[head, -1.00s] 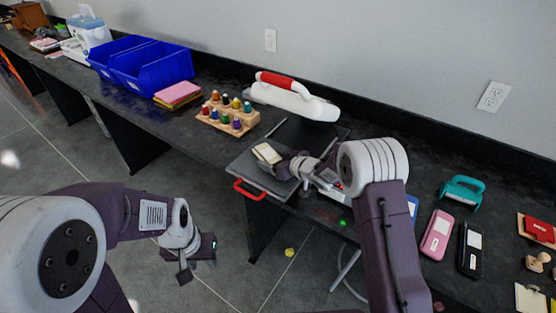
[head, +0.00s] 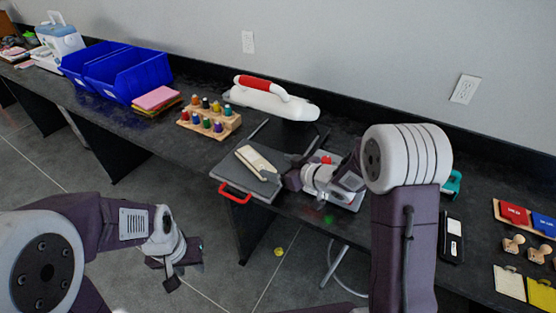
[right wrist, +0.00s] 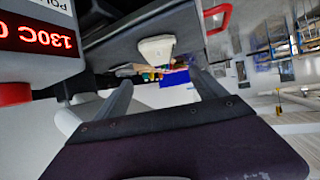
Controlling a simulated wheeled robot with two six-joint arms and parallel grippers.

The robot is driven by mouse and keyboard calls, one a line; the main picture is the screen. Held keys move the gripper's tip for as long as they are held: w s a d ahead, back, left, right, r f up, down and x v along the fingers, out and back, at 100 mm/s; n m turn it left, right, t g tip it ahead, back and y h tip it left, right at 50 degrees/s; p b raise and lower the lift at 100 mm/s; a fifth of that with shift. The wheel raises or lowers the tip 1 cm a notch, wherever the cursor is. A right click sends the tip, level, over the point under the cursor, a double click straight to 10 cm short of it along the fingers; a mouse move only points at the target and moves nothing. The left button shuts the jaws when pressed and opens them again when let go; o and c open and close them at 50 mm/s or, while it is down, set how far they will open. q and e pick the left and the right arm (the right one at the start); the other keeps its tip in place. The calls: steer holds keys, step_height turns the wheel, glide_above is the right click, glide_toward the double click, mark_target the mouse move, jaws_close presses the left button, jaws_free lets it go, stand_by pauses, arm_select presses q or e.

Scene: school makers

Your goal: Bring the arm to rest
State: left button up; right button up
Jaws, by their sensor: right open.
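My right arm reaches over the table in the head view. My right gripper (head: 288,178) is beside the right edge of a dark flat plate (head: 228,172) with a red front handle (head: 236,192). In the right wrist view the fingers of my right gripper (right wrist: 160,95) are apart with nothing between them. A cream block (head: 257,160) lies on the plate, apart from the fingers; it also shows ahead in the right wrist view (right wrist: 156,48). My left gripper (head: 172,275) hangs over the floor in front of the table, and its jaw opening is unclear.
A white press with a red handle (head: 265,97) stands behind the plate. A wooden rack of colored bottles (head: 210,122), pink pads (head: 156,98) and blue bins (head: 128,73) are to the left. A red "130C" display (right wrist: 38,37) is close to my right gripper. Stamps (head: 512,244) lie far right.

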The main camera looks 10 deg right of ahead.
step_height(320, 180, up, 11)
steer(key=d+m+t+h+p, duration=0.1)
steer(key=h+p, duration=0.1)
steer(key=p, duration=0.3)
steer(key=s+d+f+m+g+h+p, duration=0.1)
steer(key=s+d+f+m+h, duration=0.1)
steer(key=s+d, duration=0.2)
steer(key=s+d+f+m+g+h, duration=0.1)
steer(key=s+d+f+m+h, duration=0.15)
steer(key=s+d, duration=0.2)
steer(key=s+f+m+g, duration=0.1)
steer(key=s+f+g, duration=0.2)
steer(key=s, duration=0.5)
steer(key=s+f+m+g, duration=0.1)
steer(key=s+f+g, duration=0.3)
steer(key=s, duration=0.5)
steer(key=shift+d+f+g+h, duration=0.2)
steer(key=shift+g+h, duration=0.15)
steer(key=shift+g, duration=0.25)
